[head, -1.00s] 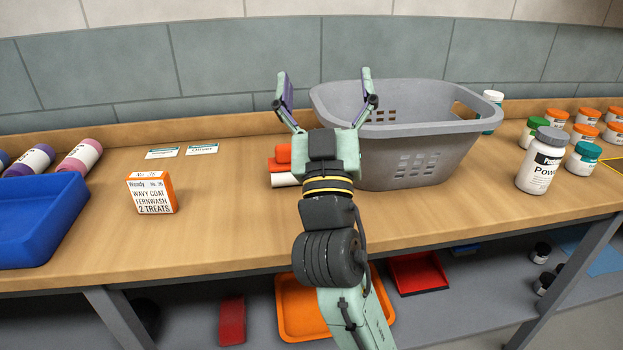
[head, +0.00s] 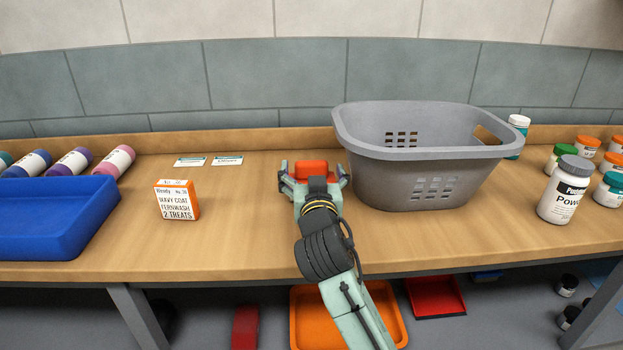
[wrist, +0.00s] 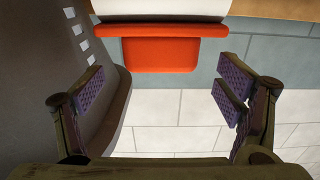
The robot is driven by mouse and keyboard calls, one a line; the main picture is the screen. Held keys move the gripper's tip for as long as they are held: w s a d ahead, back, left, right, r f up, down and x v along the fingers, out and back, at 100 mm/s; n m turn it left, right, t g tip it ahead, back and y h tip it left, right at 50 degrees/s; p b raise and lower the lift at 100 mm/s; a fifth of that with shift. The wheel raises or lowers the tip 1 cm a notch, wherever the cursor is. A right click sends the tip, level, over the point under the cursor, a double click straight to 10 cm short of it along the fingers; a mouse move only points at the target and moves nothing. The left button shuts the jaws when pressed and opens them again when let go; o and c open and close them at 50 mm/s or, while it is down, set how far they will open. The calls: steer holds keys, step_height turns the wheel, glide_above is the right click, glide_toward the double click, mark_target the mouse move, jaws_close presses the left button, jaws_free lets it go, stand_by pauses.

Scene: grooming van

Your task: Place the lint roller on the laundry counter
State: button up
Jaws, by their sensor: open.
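The lint roller shows in the head view as an orange-red part (head: 311,168) on the wooden counter (head: 255,210), just left of the grey basket. In the wrist view its white roll (wrist: 160,9) is at the top edge, with the orange-red part (wrist: 160,53) below it. My gripper (head: 313,177) is low over the counter, its fingers spread on either side of the lint roller. In the wrist view the open fingers (wrist: 160,88) have a gap between them, and the roller lies beyond their tips. My gripper hides the roller's lower part in the head view.
The grey basket (head: 425,165) stands close to my gripper's right side. Jars and a powder bottle (head: 563,190) stand at right. The counter between treat box and gripper is clear.

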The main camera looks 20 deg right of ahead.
mark_target(312, 165)
steer(key=shift+p+x, duration=0.5)
steer(key=shift+x, duration=1.3)
steer(key=c, duration=1.3)
steer(key=shift+c, duration=0.7)
steer(key=shift+r, duration=0.2)
